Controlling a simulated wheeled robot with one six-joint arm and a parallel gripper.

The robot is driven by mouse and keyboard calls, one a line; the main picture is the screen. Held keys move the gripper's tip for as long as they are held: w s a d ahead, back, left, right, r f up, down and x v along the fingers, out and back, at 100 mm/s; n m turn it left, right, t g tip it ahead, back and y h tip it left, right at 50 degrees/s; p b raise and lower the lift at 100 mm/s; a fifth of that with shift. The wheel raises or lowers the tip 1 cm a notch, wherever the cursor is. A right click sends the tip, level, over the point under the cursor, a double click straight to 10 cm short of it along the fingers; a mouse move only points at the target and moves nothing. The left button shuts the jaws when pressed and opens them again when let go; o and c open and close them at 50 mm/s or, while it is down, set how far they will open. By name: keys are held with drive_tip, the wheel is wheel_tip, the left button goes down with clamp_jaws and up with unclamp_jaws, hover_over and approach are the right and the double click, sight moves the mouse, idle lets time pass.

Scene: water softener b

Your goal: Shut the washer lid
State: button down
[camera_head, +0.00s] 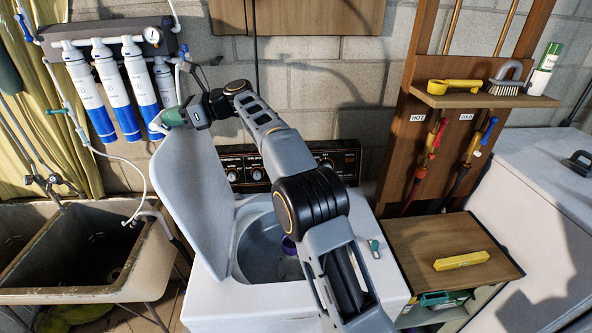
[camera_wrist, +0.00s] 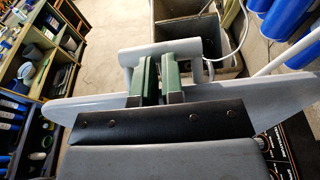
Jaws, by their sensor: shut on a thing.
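The washer (camera_head: 205,302) is a white top-loader with its round tub opening uncovered. Its pale grey lid (camera_head: 192,178) stands raised and tilted at the left side of the opening. My gripper (camera_head: 178,116) is at the top edge of the lid, with the arm reaching over the washer. In the wrist view its green fingers (camera_wrist: 158,82) are close together on the light grey lid handle (camera_wrist: 196,56), with the lid's edge (camera_wrist: 270,96) running behind them. Part of the tub and the control panel is hidden by my arm.
A utility sink (camera_head: 140,262) stands left of the washer. Blue-and-white filters (camera_head: 117,85) hang on the wall close to the gripper. At right are a wooden cabinet (camera_head: 430,245) with a yellow box (camera_head: 461,261) and a shelf (camera_head: 485,100) with a brush.

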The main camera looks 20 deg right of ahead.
drive_tip(key=f+v, duration=0.1)
drive_tip(key=v, duration=1.2)
drive_tip(key=shift+d+f, duration=0.25)
drive_tip(key=shift+d, duration=0.3)
drive_tip(key=shift+s, duration=0.15)
drive_tip(key=c, duration=1.4)
unclamp_jaws()
drive_tip(key=shift+o, duration=0.2)
